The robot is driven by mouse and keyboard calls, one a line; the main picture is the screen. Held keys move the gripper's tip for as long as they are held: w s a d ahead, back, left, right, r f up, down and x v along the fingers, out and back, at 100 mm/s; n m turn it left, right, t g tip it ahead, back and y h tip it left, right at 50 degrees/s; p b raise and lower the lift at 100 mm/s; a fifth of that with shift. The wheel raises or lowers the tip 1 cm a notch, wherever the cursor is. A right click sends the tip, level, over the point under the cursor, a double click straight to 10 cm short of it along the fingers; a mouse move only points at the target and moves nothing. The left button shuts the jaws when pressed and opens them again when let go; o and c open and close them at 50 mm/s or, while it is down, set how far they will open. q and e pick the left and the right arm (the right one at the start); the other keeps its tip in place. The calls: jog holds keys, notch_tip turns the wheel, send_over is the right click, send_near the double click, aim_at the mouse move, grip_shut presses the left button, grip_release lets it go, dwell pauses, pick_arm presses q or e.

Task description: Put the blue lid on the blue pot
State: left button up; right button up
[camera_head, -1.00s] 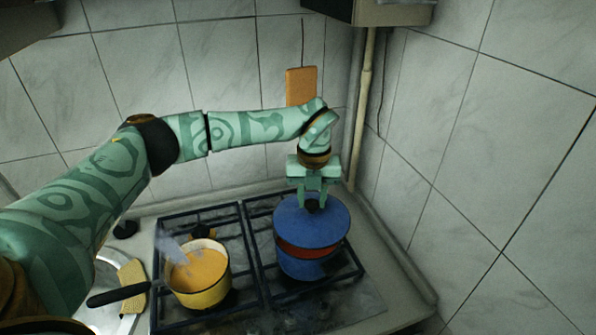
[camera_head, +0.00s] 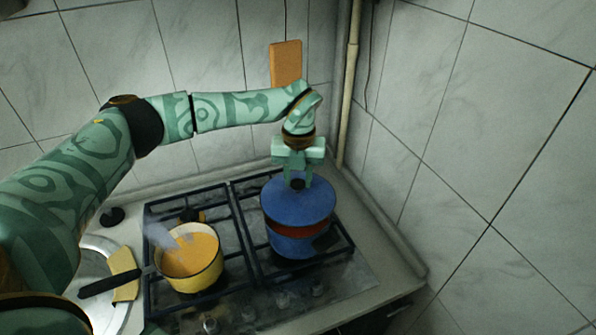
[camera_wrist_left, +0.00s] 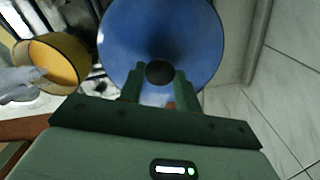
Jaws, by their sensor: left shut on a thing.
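My left gripper (camera_head: 298,183) is shut on the dark knob of the blue lid (camera_head: 312,203), and the knob (camera_wrist_left: 160,72) also shows in the left wrist view. The lid is over the blue pot (camera_head: 293,248) on the right side of the stove. A red band (camera_head: 300,238) shows below the lid's front edge; I cannot tell whether it is the pot's inside or its wall. The lid hides the pot's rim, so I cannot tell whether lid and pot touch. My right gripper is not in view.
A yellow pot (camera_head: 207,272) with orange contents and a dark handle (camera_head: 103,285) stands on the left of the stove, with steam above it. A yellow sponge (camera_head: 124,270) lies further left. An orange board (camera_head: 286,62) and a vertical pipe (camera_head: 348,90) are behind. The tiled wall closes off the right.

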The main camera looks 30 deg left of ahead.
aim_at(298, 183)
pick_arm(q)
jog(key=shift+w+f, duration=0.1)
jog(key=shift+f, duration=0.8)
jog(key=shift+f+b, duration=0.45)
jog(key=shift+f, duration=0.5)
jog(key=shift+f, duration=0.35)
jog(key=shift+f, duration=0.1)
